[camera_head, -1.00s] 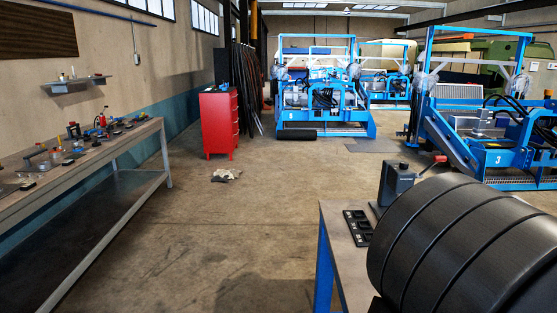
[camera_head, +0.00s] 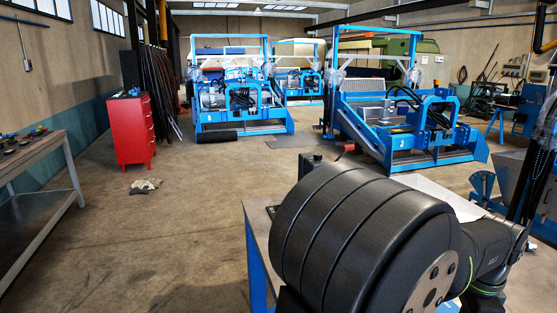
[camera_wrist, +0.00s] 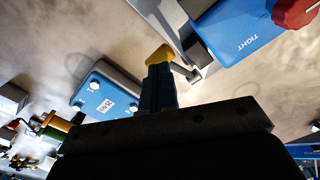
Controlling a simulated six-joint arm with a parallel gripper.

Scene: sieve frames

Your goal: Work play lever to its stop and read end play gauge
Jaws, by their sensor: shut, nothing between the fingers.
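My gripper (camera_wrist: 160,75) shows in the wrist view as two dark fingers pressed together, with nothing between them. A yellow rounded piece (camera_wrist: 159,54) appears right at the fingertips; whether they touch it I cannot tell. Right of it is a blue block (camera_wrist: 240,35) marked TIGHT, with a red knob (camera_wrist: 293,12) at its corner. A blue box with a white label (camera_wrist: 95,88) lies to the left. I cannot clearly make out the play lever or a gauge dial. My gripper is outside the head view.
In the head view, my black arm covers much of a blue-legged bench (camera_head: 256,222). A red-tipped part (camera_head: 346,148) shows behind it. A red cabinet (camera_head: 133,130), a side bench (camera_head: 40,150) and blue machines (camera_head: 240,100) stand around open floor. Rags (camera_head: 145,186) lie there.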

